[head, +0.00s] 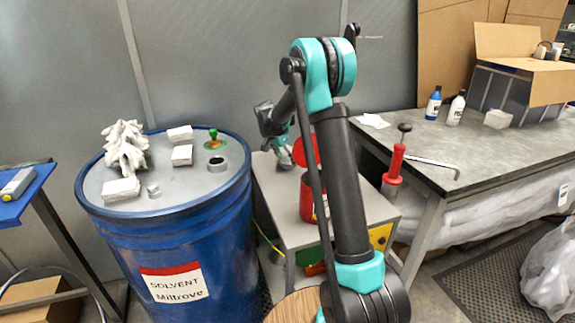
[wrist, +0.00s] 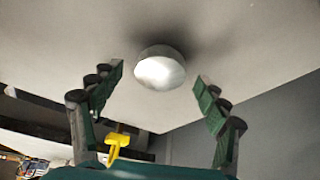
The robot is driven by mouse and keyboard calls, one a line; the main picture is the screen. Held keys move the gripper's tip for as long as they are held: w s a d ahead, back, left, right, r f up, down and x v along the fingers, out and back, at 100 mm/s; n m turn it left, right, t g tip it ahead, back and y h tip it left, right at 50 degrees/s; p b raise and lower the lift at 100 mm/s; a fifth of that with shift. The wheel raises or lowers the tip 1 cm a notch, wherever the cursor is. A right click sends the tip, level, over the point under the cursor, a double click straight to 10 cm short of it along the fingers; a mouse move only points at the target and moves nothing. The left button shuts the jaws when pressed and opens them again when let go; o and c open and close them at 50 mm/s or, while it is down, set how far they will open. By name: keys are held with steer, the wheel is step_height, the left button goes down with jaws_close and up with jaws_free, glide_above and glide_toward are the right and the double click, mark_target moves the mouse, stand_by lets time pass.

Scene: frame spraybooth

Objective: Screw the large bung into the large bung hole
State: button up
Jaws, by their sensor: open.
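The blue drum (head: 175,240) stands at left in the head view, labelled SOLVENT. On its grey top is a round raised opening with a dark centre (head: 217,164), which looks like the large bung hole. A short grey cylinder (head: 154,190) stands near the front of the top. In the wrist view a round, pale metallic piece (wrist: 160,70) stands out from a grey surface, between and beyond my fingertips. It may be the large bung, but I cannot be sure.
White blocks (head: 121,190) and a crumpled white bundle (head: 126,147) lie on the drum top, beside a green-and-red fitting (head: 213,138). A grey cabinet (head: 285,225) carries a red can (head: 307,195). A workbench (head: 480,150) holds bottles. A yellow piece (wrist: 117,145) shows below my fingers.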

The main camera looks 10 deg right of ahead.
steer(key=shift+d+f, duration=0.1)
steer(key=shift+f, duration=0.15)
steer(key=c, duration=1.3)
steer(key=shift+r, duration=0.1)
